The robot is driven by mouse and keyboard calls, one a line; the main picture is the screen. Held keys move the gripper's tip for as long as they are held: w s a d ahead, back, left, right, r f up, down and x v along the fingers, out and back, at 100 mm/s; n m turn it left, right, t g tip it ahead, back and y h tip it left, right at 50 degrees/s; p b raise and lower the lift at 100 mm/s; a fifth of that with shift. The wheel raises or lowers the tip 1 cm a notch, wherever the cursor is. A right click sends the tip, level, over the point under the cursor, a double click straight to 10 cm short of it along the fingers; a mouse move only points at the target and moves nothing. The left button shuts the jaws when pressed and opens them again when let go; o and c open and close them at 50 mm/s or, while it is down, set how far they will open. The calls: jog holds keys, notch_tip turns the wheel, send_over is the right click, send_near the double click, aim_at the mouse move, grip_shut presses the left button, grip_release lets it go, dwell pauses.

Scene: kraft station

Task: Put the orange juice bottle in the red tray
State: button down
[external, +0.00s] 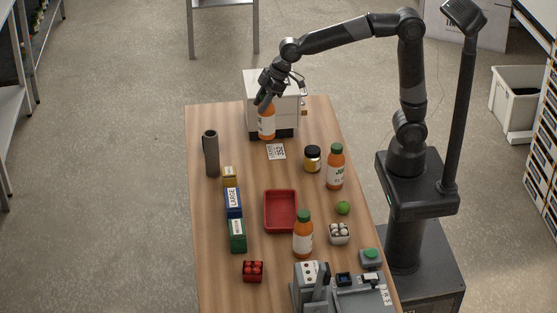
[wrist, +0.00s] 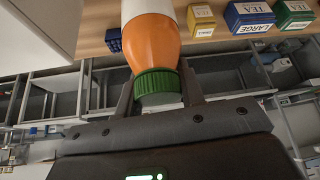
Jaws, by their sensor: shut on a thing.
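My gripper (external: 265,98) is shut on an orange juice bottle (external: 266,124) at the far end of the table, in front of a white machine. In the wrist view the held bottle (wrist: 152,40) shows its orange body and green cap (wrist: 157,82) between the fingers (wrist: 157,92). I cannot tell whether its base touches the table. The red tray (external: 281,229) lies empty mid-table, nearer the camera. Two more orange juice bottles stand upright: one right of the tray's near end (external: 303,240), one farther back on the right (external: 335,168).
A white machine (external: 257,82) stands at the far end. Left of the tray are a grey cylinder (external: 211,154) and yellow, blue and green boxes (external: 233,203). A jar (external: 312,158), a lime (external: 343,208) and an egg carton (external: 339,233) lie right. A red punnet (external: 253,271) is near.

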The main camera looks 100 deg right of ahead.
jog(key=s+a, duration=0.2)
jog(key=a, duration=1.4)
jog(key=w+a+f, duration=0.1)
jog(key=a+f, duration=0.9)
jog(key=a, duration=0.2)
jog(key=shift+a+f, duration=0.1)
jog(key=shift+f, duration=0.1)
jog(key=c, duration=0.9)
grip_release()
jog(key=shift+c, duration=0.2)
